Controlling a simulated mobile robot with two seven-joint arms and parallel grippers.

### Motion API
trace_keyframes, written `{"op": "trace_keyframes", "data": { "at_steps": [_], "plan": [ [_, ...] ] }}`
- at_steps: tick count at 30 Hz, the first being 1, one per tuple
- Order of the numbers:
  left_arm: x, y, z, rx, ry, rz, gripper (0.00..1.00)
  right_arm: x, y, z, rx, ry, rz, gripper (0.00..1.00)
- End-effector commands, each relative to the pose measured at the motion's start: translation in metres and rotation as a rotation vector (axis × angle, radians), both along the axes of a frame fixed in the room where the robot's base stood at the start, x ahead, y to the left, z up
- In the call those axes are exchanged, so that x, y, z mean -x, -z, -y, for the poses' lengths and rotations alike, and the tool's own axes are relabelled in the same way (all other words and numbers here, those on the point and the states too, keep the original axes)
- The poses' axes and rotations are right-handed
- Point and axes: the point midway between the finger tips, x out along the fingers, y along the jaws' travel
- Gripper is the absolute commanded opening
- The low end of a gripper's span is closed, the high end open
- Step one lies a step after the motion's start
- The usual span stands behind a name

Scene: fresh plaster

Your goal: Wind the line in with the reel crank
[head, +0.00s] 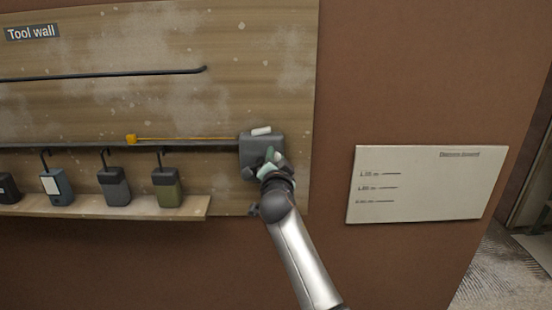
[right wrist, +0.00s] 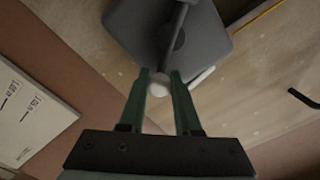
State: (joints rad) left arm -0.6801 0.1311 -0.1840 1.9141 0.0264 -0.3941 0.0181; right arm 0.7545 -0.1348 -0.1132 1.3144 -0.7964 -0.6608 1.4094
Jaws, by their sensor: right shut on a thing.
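The reel is a dark grey box (head: 256,146) on the right part of the tool wall, with a small white piece (head: 261,131) on its top. A yellow line (head: 190,139) runs left from it to a yellow block (head: 131,139). My right gripper (head: 271,157) is in front of the reel. In the right wrist view its green fingers (right wrist: 159,80) are shut on the pale round knob of the crank (right wrist: 159,87). A dark crank arm (right wrist: 178,35) runs from there across the reel's grey face (right wrist: 207,38). In the head view my gripper hides much of the crank. My left gripper is out of view.
Several boxy tools, one blue-grey (head: 57,188) and one green (head: 168,189), hang above a wooden shelf (head: 190,208) at left. A dark bar (head: 110,74) crosses the board higher up. A white sign (head: 428,184) is on the brown wall at right.

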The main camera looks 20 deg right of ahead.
Motion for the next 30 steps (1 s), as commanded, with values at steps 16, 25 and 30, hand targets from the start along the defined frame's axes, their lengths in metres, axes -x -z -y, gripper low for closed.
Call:
{"op": "trace_keyframes", "data": {
  "at_steps": [16,25,30],
  "plan": [
    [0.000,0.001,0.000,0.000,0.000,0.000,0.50,-0.003,-0.010,-0.009,0.284,0.000,-0.081,0.00],
    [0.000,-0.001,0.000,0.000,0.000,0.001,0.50,-0.006,-0.017,-0.020,0.558,0.001,-0.161,0.00],
    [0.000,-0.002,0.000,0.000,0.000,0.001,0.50,-0.008,-0.020,-0.027,0.714,0.001,-0.205,0.00]
  ]
}}
